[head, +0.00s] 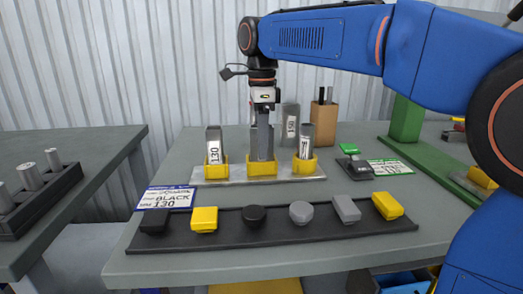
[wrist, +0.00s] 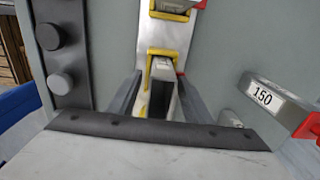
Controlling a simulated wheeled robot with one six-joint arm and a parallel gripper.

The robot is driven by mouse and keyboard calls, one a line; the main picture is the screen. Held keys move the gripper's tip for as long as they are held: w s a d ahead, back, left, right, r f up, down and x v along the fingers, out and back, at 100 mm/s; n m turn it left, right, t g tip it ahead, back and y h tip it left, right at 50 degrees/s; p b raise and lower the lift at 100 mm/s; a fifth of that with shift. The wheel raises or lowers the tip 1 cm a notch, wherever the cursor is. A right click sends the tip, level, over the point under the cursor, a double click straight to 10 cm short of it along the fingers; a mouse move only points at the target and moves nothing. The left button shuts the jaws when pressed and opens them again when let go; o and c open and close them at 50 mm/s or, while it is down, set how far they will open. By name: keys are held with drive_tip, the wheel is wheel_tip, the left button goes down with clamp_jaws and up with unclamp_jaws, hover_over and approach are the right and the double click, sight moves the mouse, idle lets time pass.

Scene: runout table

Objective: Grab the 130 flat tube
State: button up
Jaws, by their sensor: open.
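A grey flat tube labelled 130 (head: 214,140) stands upright in the left yellow holder (head: 217,170) on a metal plate. A middle flat tube (wrist: 164,98) stands in the middle yellow holder (head: 262,169); no label on it can be read. A third tube (head: 305,137) stands in the right holder, its label too small to read surely. My gripper (head: 262,150) points down over the middle holder. In the wrist view, my gripper (wrist: 158,100) is open, one finger on each side of the middle tube. Whether they touch it is unclear.
A taller tube labelled 150 (head: 291,128) stands behind the plate, close beside my gripper in the wrist view (wrist: 275,105). A dark strip (head: 280,234) with several knobs lies in front. A card (head: 166,198) reads BLACK 130. A brown box (head: 325,122) stands behind right.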

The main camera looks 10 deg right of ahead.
drive_tip(key=shift+f, duration=0.3)
drive_tip(key=shift+c, duration=0.6)
clamp_jaws()
